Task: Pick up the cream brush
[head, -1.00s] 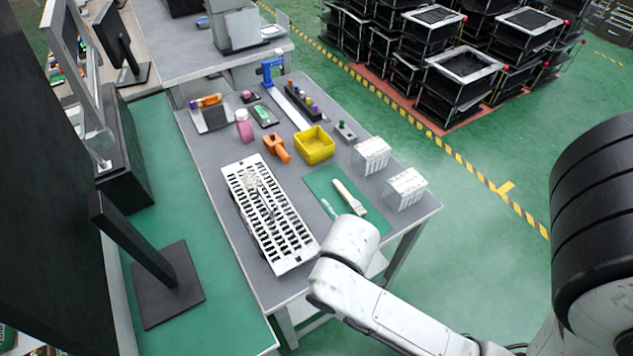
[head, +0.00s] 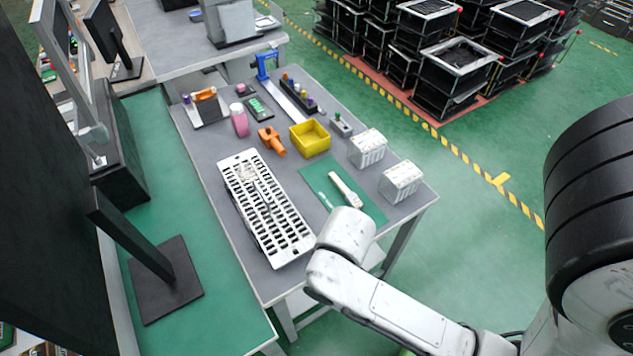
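The cream brush (head: 343,187) lies slantwise on a green mat (head: 318,178) near the right side of the grey workbench. A white link of my arm reaches in from the lower right and ends in view just below the mat. It covers the near corner of the mat. My gripper cannot be seen. Nothing visible touches the brush.
A white slotted rack (head: 288,243) lies left of the mat. A yellow bin (head: 310,139), an orange tool (head: 271,141) and a pink bottle (head: 239,121) sit farther back. Two white boxes (head: 367,148) (head: 401,181) stand close right of the mat.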

